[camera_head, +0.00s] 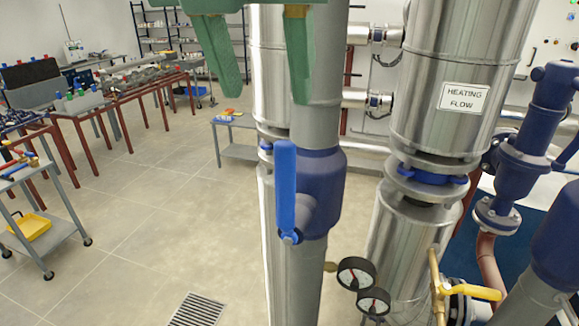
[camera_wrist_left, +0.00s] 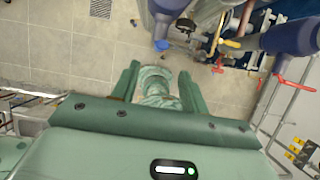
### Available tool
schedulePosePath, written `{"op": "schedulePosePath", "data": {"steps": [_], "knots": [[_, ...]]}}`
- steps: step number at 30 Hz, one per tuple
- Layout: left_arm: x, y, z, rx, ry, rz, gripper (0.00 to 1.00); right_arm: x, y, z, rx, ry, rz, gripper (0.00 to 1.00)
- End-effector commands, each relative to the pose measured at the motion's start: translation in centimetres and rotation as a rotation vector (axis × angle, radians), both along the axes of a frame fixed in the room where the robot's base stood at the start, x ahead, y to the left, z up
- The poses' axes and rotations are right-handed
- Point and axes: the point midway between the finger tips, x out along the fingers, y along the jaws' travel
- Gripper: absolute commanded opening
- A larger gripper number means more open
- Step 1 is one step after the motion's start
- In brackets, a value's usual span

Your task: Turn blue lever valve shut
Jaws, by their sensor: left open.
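The blue lever (camera_head: 286,185) stands upright, along the grey vertical pipe, with its pivot at its lower end on the dark blue valve body (camera_head: 322,190). In the left wrist view, the blue valve body (camera_wrist_left: 168,8) shows at the top, with the lever (camera_wrist_left: 161,45) below it, seen nearly end-on. My left gripper (camera_head: 264,95) hangs above the lever at the top of the head view, open and apart from it. One finger overlaps the grey pipe; the other is left of it. In the wrist view, both fingers of the left gripper (camera_wrist_left: 159,68) are spread. My right gripper is out of view.
Two gauges (camera_head: 356,273) and a yellow lever (camera_head: 473,291) are at lower right. The tiled floor left of the pipe is clear, with a trolley (camera_head: 45,250) farther left.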

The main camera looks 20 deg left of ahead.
Motion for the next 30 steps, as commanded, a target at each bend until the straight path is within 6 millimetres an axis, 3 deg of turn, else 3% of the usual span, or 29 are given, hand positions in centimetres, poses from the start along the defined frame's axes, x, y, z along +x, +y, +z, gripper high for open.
{"op": "schedulePosePath", "data": {"steps": [5, 15, 21, 30], "knots": [[1.6, 0.0, -4.1, -0.001, 0.008, -0.005, 0.45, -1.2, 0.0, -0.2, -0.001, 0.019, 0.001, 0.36], [4.6, -0.2, -11.1, -0.005, 0.006, -0.005, 0.45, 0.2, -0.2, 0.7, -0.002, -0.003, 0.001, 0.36], [5.4, -0.2, -12.9, -0.006, 0.004, -0.005, 0.45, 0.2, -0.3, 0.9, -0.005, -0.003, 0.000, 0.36], [5.5, -0.2, -13.2, -0.006, 0.002, -0.005, 0.45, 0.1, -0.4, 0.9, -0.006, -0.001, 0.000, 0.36]]}}
